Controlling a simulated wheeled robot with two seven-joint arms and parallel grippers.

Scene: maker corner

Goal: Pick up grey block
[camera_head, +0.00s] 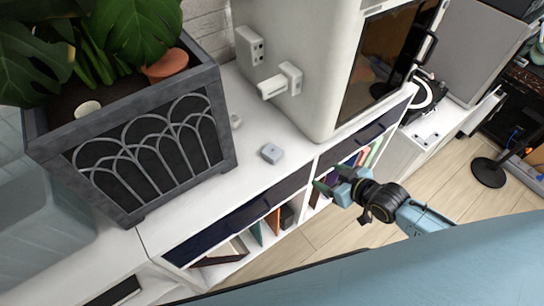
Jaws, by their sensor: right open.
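A small grey block (272,153) lies on the white cabinet top (262,181), between the planter and the large white appliance. My right gripper (325,188) is open and empty, in front of the cabinet's front edge, to the right of and lower in the picture than the block. It is apart from the block. My left gripper does not show.
A grey planter (150,103) with a leafy plant stands left of the block. A large cream-white appliance (303,50) stands behind and right. Shelves with books (272,222) lie below the top.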

